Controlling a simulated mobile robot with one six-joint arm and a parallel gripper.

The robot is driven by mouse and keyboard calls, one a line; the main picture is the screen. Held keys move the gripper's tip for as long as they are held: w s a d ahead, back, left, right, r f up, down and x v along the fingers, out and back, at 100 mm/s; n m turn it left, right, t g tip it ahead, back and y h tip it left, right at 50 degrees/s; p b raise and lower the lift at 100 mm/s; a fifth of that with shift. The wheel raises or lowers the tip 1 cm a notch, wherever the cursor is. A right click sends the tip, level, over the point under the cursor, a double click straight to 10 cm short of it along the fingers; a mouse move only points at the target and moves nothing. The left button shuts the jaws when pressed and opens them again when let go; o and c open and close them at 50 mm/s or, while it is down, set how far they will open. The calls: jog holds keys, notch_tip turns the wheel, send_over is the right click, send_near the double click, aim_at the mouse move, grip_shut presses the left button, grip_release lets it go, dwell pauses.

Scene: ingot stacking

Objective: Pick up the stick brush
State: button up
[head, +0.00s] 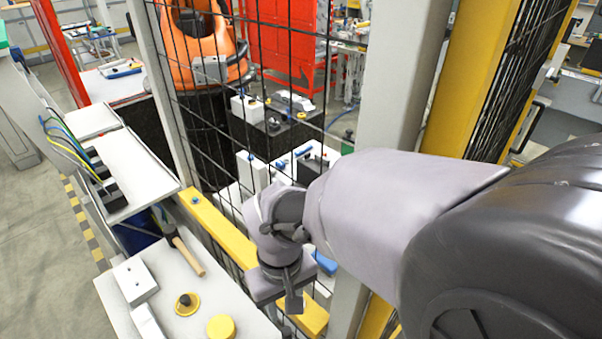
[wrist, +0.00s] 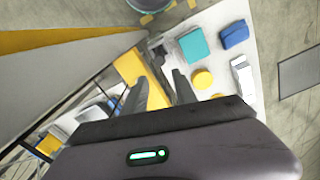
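The stick brush (head: 187,253) lies on the white tabletop at the lower left of the head view. It has a light wooden handle and a dark head towards the back edge. My gripper (head: 293,302) hangs right of the brush, apart from it, near the yellow rail. In the wrist view my gripper (wrist: 160,88) has two dark fingers spread apart with nothing visible held between them. I cannot clearly make out the brush in the wrist view.
The white table (head: 190,305) also holds a white box (head: 134,281), a yellow-rimmed round part (head: 187,304) and a yellow disc (head: 221,327). The wrist view shows a teal block (wrist: 193,45) and a blue block (wrist: 235,34). A yellow rail (head: 222,232) and mesh fence stand beside the table.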

aim_at(285, 337)
jog(key=f+b, duration=0.1)
jog(key=f, duration=0.1)
jog(key=s+f+b, duration=0.1)
jog(key=f, duration=0.1)
jog(key=s+f+b, duration=0.1)
jog(key=f, duration=0.1)
jog(key=shift+f, duration=0.4)
jog(key=f, duration=0.1)
jog(key=f+b, duration=0.1)
jog(key=f, duration=0.1)
jog(key=d+f+b, duration=0.1)
jog(key=f, duration=0.1)
jog(key=shift+s, duration=0.3)
jog(key=shift+w+a+f+b, duration=0.15)
jog(key=shift+w+a+f, duration=0.15)
jog(key=shift+w+f, duration=0.25)
jog(key=shift+w+a+f+b, duration=0.15)
jog(key=shift+w+a+f, duration=0.2)
jog(key=shift+f, duration=0.2)
jog(key=f, duration=0.1)
jog(key=f+b, duration=0.2)
jog(key=shift+d+f, duration=0.3)
jog(key=shift+f, duration=0.05)
jog(key=shift+w+a+r, duration=0.1)
jog(key=shift+w, duration=0.05)
jog(key=shift+r, duration=0.1)
jog(key=shift+c, duration=0.2)
jog(key=c, duration=0.3)
grip_shut()
